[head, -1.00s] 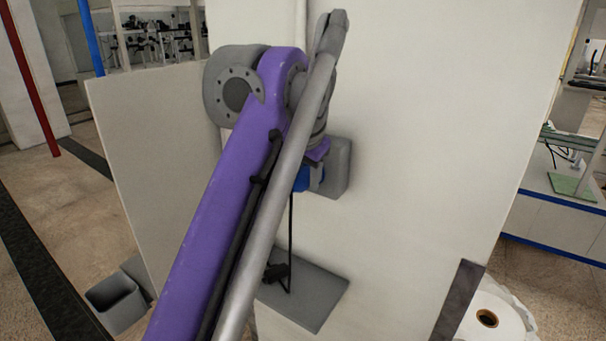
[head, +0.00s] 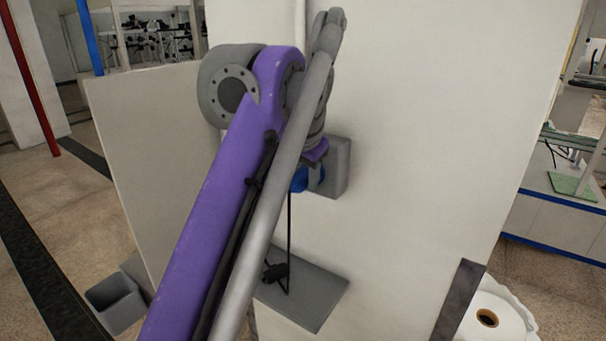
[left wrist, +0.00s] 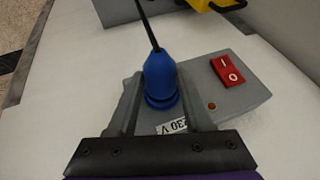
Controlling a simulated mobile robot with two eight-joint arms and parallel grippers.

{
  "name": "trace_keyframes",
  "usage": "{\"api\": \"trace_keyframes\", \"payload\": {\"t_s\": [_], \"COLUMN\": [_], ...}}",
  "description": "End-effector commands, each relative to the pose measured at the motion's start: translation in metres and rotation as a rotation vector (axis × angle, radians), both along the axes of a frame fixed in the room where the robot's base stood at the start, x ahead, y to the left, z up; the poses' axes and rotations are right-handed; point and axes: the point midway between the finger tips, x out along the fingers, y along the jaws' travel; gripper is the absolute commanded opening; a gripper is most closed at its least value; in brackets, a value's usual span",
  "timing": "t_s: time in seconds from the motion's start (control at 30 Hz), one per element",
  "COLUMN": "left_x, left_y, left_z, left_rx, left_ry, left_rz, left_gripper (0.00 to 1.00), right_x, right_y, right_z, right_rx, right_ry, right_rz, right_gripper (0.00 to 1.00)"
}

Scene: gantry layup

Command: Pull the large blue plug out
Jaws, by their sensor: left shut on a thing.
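The large blue plug (left wrist: 161,74) sits between the two fingers of my left gripper (left wrist: 160,98) in the left wrist view. The gripper is shut on it. A black cable runs from the plug's end. Behind it is a grey socket box (left wrist: 205,98) with a red switch (left wrist: 229,71), an orange lamp and a "230 V" label. I cannot tell whether the plug is still seated in the box. In the head view the plug (head: 299,180) is mostly hidden by my left arm, beside the grey box (head: 338,168). My right gripper is not in view.
The box is on a pale wall panel (head: 430,110). Below it a grey shelf (head: 318,300) carries a black item (head: 275,272) by the hanging cable. A grey bin (head: 115,300) stands at lower left, a white roll (head: 495,318) at lower right. A yellow object (left wrist: 300,12) shows in the wrist view.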

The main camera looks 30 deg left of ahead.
Motion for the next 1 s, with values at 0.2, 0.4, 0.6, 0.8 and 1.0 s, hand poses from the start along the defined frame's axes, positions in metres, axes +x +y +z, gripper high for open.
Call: {"api": "trace_keyframes", "payload": {"t_s": [0.2, 0.4, 0.6, 0.8, 1.0], "left_x": [-0.007, -0.012, -0.016, -0.021, -0.022], "left_y": [0.001, 0.001, 0.001, 0.002, 0.002], "left_z": [-0.001, 0.000, 0.000, 0.000, 0.000], "left_rx": [0.000, 0.000, 0.000, 0.000, 0.000], "left_ry": [0.004, 0.003, 0.002, 0.002, 0.002], "left_rz": [0.002, 0.001, 0.001, 0.001, 0.001], "left_gripper": [0.00, 0.00, 0.00, 0.00, 0.00], "right_x": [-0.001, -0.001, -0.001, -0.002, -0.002], "right_y": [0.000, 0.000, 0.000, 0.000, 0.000], "right_z": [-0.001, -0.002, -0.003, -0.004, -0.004], "right_rx": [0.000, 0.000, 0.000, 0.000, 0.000], "right_ry": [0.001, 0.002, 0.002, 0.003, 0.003], "right_rz": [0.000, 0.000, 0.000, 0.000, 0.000], "right_gripper": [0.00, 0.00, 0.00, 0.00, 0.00]}}
